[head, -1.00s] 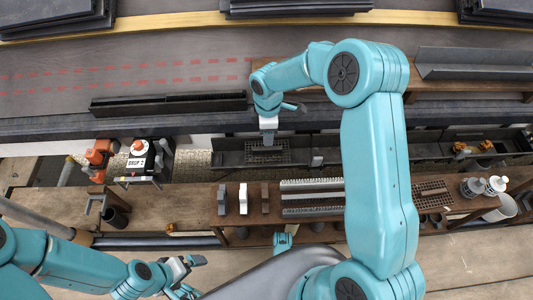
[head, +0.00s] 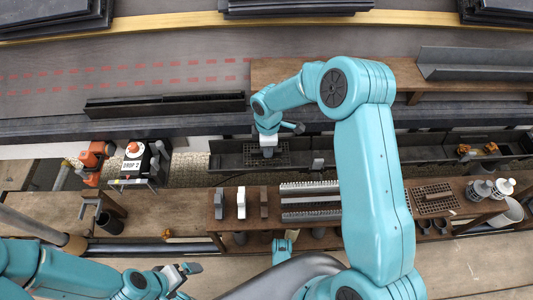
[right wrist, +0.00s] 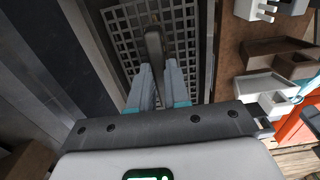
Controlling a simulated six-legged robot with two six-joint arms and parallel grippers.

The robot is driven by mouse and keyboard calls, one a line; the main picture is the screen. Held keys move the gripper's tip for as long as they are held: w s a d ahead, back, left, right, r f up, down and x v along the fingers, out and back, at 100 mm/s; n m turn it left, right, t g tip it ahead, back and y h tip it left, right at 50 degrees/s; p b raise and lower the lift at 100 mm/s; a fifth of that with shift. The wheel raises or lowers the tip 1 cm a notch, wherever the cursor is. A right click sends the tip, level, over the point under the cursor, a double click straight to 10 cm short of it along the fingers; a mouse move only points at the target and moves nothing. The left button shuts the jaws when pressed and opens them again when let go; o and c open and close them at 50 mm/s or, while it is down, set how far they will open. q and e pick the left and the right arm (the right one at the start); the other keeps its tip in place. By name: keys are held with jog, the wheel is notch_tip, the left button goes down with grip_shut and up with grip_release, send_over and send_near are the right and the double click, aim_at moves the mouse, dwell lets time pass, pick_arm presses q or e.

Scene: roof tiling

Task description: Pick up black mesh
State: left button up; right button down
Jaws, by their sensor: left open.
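The black mesh (head: 283,155) lies in the dark gutter trough behind the workbench. In the right wrist view it is a square-holed grid (right wrist: 125,30) with a dark upright bar (right wrist: 154,45) over its middle. My right gripper (head: 267,152) points down over the mesh in the head view. In the right wrist view, its two grey fingers (right wrist: 158,78) stand on either side of the bar's near end. Whether they press on the bar cannot be told. My left gripper (head: 183,275) is open and empty at the lower left, far from the mesh.
The trough (head: 345,150) has raised walls around the mesh. The workbench (head: 390,208) carries small blocks (head: 241,203), ridged strips (head: 310,190) and a brownish grid (head: 432,197). A box marked DROP 2 (head: 133,165) stands at the left. Dark slabs (head: 295,7) lie at the back.

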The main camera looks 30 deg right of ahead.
notch_tip(320, 180, up, 20)
jog(key=p, duration=0.7)
jog(key=c, duration=1.8)
grip_release()
jog(key=shift+r, duration=0.1)
grip_shut()
notch_tip(320, 180, up, 7)
jog(key=p, duration=0.6)
